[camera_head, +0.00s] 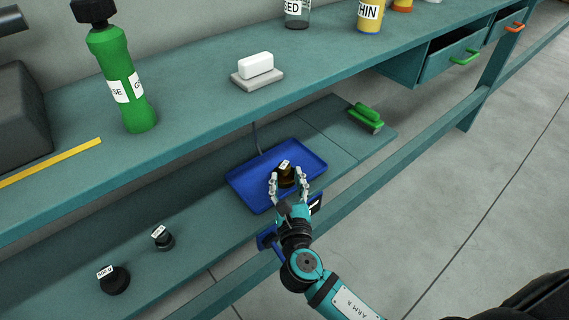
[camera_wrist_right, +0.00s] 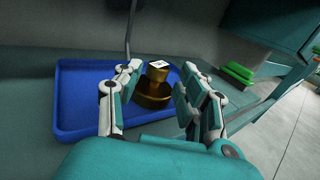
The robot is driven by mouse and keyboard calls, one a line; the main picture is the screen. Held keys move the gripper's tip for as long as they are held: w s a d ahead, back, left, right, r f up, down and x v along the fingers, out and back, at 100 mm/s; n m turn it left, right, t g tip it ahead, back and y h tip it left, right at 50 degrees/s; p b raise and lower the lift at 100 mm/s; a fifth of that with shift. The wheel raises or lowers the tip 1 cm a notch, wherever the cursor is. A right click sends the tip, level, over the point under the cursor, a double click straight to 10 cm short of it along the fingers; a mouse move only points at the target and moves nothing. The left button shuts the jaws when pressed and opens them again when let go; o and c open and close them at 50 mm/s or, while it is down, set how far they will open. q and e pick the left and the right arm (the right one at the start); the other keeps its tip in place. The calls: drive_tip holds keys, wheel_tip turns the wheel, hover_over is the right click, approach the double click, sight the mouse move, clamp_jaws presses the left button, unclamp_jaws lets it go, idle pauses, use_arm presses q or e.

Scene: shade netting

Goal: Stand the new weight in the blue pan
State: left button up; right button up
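A brass-coloured weight (camera_head: 286,177) with a white label on its knob stands upright in the blue pan (camera_head: 258,200) on the lower shelf. The weight (camera_wrist_right: 153,92) and the pan (camera_wrist_right: 75,125) also show in the right wrist view. My right gripper (camera_head: 287,180) is over the pan's near side, with its fingers spread on both sides of the weight. In the wrist view the gripper (camera_wrist_right: 158,80) is open, with a gap at the left finger; contact at the right finger is unclear. My left gripper is out of view.
Two dark labelled weights (camera_head: 163,240) (camera_head: 114,281) stand on the lower shelf at left. A green-handled brush (camera_head: 367,116) lies right of the pan. The upper shelf holds a green bottle (camera_head: 121,80) and a white block (camera_head: 256,65). A teal rail (camera_head: 400,159) runs along the front.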

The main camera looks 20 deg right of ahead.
drive_tip(key=v, duration=0.5)
drive_tip(key=s+d+f+m+g, duration=0.3)
drive_tip(key=f+m+g, duration=0.1)
drive_tip(key=f+m, duration=0.35)
drive_tip(key=s+d+f+m+g, duration=0.3)
drive_tip(key=d+f+m+g, duration=0.1)
drive_tip(key=f+m, duration=0.35)
drive_tip(key=s+a+f+m+g+y, duration=0.1)
drive_tip(key=s+f+m+g+y, duration=0.1)
drive_tip(key=s+m, duration=0.4)
drive_tip(key=s+a+f+m+g+y, duration=0.1)
drive_tip(key=s+f+m+g, duration=0.3)
drive_tip(key=m, duration=0.6)
wheel_tip(320, 180, down, 3)
drive_tip(key=s+y, duration=0.1)
drive_tip(key=s, duration=0.1)
drive_tip(key=shift+s+a+m+g, duration=0.2)
drive_tip(key=shift+s+m+g, duration=0.05)
drive_tip(key=shift+m+g, duration=0.05)
drive_tip(key=shift+f, duration=0.15)
